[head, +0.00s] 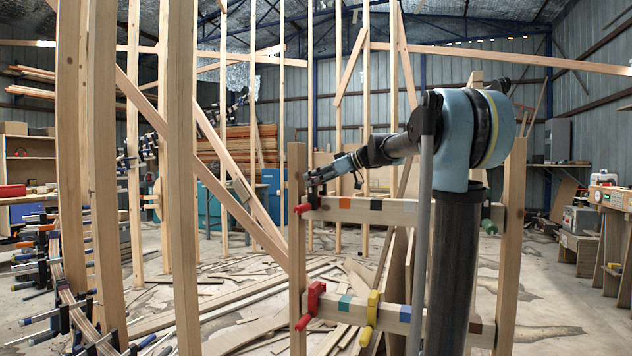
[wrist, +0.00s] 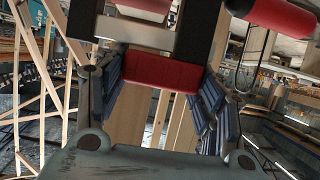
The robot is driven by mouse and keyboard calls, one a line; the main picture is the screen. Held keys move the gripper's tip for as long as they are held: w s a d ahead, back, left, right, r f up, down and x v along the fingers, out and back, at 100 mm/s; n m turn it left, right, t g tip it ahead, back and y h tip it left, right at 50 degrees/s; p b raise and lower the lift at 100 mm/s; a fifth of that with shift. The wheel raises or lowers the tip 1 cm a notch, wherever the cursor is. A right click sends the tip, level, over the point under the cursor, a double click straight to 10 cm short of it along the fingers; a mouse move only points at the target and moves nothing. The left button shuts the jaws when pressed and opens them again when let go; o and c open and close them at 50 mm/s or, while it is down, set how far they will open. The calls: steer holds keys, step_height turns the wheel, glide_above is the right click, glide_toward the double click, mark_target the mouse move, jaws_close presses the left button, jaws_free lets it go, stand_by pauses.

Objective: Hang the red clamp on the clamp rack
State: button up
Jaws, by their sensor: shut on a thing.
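My gripper (head: 322,176) is at the upper left of the clamp rack, near its left post. In the wrist view my gripper (wrist: 160,85) is shut on a red block of the red clamp (wrist: 160,74). The clamp's dark bar and jaw cross above the fingers, and its red handle (wrist: 272,14) is at the upper right. In the head view the clamp's red handle (head: 303,208) shows by the left end of the rack's upper rail (head: 400,211). I cannot tell whether the clamp touches the rail.
The lower rail (head: 388,311) carries another red clamp (head: 313,302) and a yellow clamp (head: 371,318). A green clamp (head: 487,213) is at the upper rail's right. Coloured patches mark both rails. Wooden studs (head: 182,180) and a curved clamped stringer (head: 75,310) stand left.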

steer(key=shift+f, duration=0.9)
steer(key=o, duration=1.9)
steer(key=v, duration=1.2)
